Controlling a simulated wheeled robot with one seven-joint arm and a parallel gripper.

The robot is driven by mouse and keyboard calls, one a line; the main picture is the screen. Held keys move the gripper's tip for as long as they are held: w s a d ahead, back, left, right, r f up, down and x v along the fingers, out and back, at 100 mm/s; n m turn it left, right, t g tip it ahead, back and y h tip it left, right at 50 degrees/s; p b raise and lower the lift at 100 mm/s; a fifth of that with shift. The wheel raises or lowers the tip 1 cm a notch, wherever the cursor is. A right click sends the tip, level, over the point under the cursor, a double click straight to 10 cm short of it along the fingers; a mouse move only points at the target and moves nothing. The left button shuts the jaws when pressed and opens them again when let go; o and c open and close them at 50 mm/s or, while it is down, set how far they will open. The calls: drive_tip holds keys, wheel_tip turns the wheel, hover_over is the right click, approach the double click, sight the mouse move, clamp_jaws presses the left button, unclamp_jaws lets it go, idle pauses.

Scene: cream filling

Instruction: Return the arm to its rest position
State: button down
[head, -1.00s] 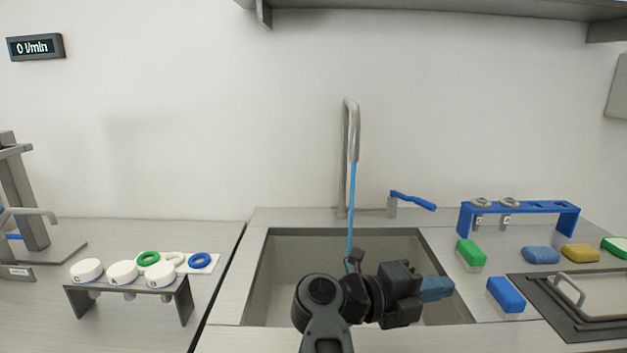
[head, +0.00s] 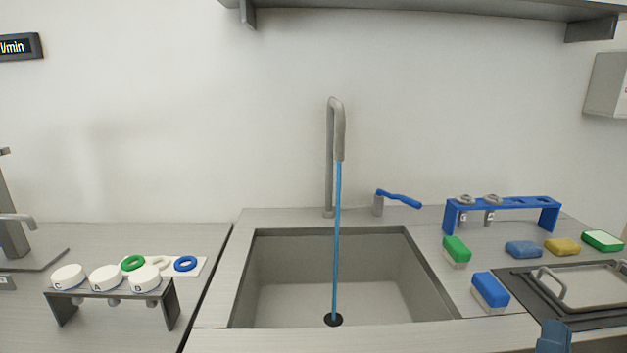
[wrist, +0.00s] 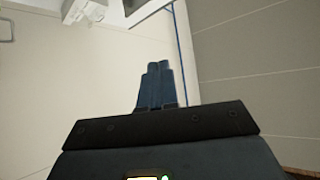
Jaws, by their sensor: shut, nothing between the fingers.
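My gripper (wrist: 160,84) shows in the wrist view with its two blue fingers side by side and touching, with nothing between them. In the head view only a blue part of my gripper (head: 553,338) shows at the bottom edge, right of the sink; the rest of my arm is out of that view. The wrist view is tilted and shows pale and grey surfaces beyond the fingers.
Blue water runs from the faucet (head: 335,130) into the empty sink (head: 270,305). Several sponges, a blue rack (head: 505,204) and a lidded tray (head: 590,278) stand right. A rack of white caps (head: 170,300) stands left.

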drive_tip(key=s+a+f+n+g+y, duration=0.2)
drive_tip(key=s+n+y, duration=0.3)
drive_tip(key=s, duration=0.5)
drive_tip(key=s+a+f+n+g+y, duration=0.2)
drive_tip(key=s+a+n+y, duration=0.3)
drive_tip(key=s, duration=0.5)
drive_tip(key=s+a+f+n+g+y, duration=0.2)
drive_tip(key=s+n+y, duration=0.3)
drive_tip(key=s, duration=0.6)
drive_tip(key=shift+a+f+n+y, duration=0.4)
drive_tip(key=shift+a+f+n, duration=0.35)
drive_tip(key=shift+n, duration=0.25)
